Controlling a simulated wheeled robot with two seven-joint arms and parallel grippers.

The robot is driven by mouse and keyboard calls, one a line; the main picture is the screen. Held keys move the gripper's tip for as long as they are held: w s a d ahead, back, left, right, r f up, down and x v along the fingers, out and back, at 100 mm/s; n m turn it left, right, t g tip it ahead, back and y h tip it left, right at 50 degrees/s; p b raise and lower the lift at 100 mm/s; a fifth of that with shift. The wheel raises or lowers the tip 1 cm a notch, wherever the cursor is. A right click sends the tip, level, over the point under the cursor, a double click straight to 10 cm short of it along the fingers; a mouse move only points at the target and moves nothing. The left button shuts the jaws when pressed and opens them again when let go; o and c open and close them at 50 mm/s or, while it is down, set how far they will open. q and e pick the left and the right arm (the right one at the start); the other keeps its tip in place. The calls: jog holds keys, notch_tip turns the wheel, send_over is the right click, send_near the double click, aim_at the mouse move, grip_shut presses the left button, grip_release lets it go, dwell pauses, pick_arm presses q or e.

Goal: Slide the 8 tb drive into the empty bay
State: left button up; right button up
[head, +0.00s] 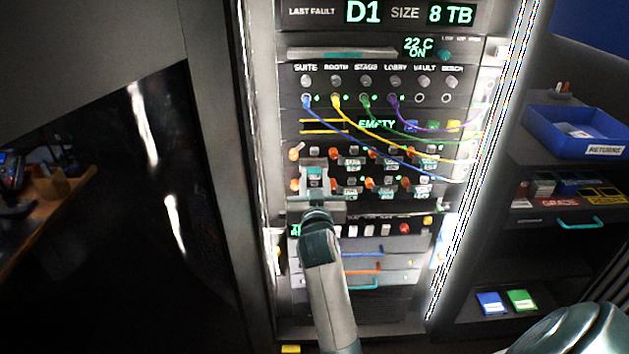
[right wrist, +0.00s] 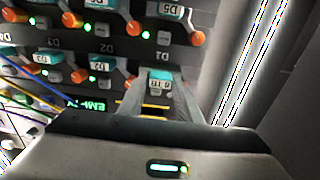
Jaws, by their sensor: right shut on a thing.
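My right gripper (head: 315,172) is at the left end of the drive rows, in front of the rack. It is shut on a drive with a teal part and a white label, the 8 TB drive (right wrist: 158,84), which sits between the fingers (right wrist: 157,98) in the right wrist view. That view is upside down. The drive is at the D1 position, just beside the D1 marking (right wrist: 134,52). How deep it sits in the bay cannot be told, as the gripper covers it. The display (head: 410,13) reads last fault D1, size 8 TB. My left gripper is not in view.
Other drives with orange levers (head: 405,154) are close to the right of my gripper. Blue, yellow, green and purple cables (head: 410,152) hang across the rack front above and to the right. A blue returns bin (head: 560,140) stands on a shelf at right.

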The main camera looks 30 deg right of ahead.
aim_at(313, 160)
jog(key=shift+x, duration=1.85)
jog(key=o, duration=1.1)
